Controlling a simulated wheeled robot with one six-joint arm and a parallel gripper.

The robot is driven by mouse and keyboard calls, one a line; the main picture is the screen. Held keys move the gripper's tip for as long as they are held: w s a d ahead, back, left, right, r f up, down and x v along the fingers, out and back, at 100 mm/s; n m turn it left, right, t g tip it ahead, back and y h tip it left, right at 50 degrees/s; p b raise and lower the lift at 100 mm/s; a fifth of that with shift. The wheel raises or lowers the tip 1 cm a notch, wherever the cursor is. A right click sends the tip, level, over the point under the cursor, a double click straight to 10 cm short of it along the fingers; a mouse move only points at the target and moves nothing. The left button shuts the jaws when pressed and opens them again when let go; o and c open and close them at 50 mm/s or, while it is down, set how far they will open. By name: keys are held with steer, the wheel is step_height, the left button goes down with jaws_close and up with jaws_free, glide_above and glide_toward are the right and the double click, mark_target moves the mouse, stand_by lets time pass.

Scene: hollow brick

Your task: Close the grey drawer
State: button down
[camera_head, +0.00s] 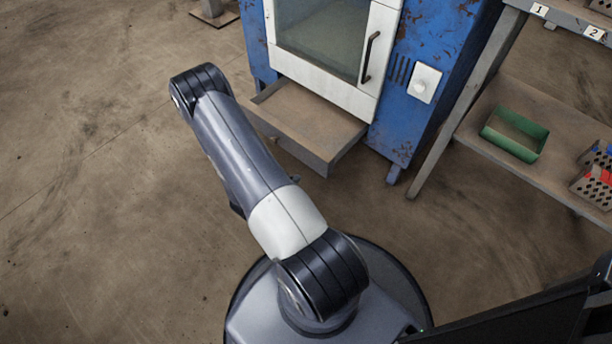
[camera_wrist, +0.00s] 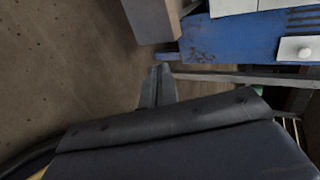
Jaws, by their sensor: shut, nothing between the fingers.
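The grey drawer (camera_head: 318,122) sticks out from the bottom of the blue cabinet, below its white door, so it stands open. In the wrist view the drawer's end (camera_wrist: 152,20) shows at the top. My gripper (camera_wrist: 160,70) is shut and empty. Its fingertips are below the drawer in that picture, with a gap of floor between.
The blue cabinet (camera_head: 433,60) has a white door (camera_head: 325,85) with a dark handle (camera_head: 370,57) and a white knob (camera_head: 424,84). To its right a metal shelf rack (camera_head: 480,130) holds a green tray (camera_head: 514,134) and perforated bins (camera_head: 594,187).

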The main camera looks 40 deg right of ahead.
steer(key=b, duration=0.3)
glide_toward(324, 162)
step_height(324, 162, down, 3)
steer(key=d, duration=0.2)
steer(key=d+b, duration=0.1)
steer(key=d, duration=0.1)
steer(key=shift+d+f, duration=0.2)
steer(key=shift+d, duration=0.1)
steer(key=shift+w+d+r, duration=0.1)
steer(key=shift+d, duration=0.4)
